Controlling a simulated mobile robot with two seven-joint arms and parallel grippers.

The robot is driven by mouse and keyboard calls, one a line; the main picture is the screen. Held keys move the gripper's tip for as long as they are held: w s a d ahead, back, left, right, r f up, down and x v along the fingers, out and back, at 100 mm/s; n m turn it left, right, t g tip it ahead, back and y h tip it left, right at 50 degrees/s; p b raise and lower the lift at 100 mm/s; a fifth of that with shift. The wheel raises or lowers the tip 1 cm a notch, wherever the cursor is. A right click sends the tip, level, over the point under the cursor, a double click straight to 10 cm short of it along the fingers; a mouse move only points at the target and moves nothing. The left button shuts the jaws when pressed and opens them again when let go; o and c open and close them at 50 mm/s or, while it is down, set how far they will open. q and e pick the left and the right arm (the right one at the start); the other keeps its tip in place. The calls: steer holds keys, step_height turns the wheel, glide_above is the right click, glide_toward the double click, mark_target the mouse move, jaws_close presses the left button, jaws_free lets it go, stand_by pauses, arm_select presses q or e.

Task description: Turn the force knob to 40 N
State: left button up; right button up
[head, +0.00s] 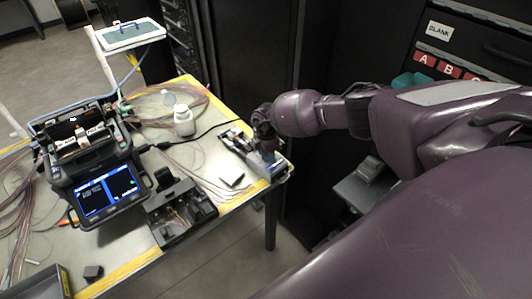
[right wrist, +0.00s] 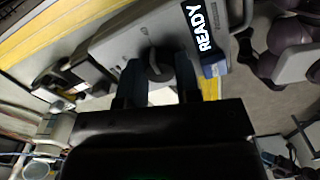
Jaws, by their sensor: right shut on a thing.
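A grey device with a READY display (right wrist: 203,28) fills the top of the right wrist view. In the head view this device (head: 277,168) stands at the right end of the table. Its dark round force knob (right wrist: 160,66) sits between the two fingers of my right gripper (right wrist: 160,82), which is shut on it. In the head view my right gripper (head: 268,152) is over the device and hides the knob. No force value or knob scale can be read. My left gripper is not in view.
A splicer with a lit screen (head: 108,192) stands on the left of the table. Loose cables cross the table. Dark cabinets stand behind.

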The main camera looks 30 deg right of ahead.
steer(key=shift+m, duration=0.3)
steer(key=o, duration=0.6)
steer(key=shift+o, duration=0.2)
step_height(320, 180, up, 11)
steer(key=shift+b, duration=0.35)
steer(key=shift+f, duration=0.1)
stand_by(0.5)
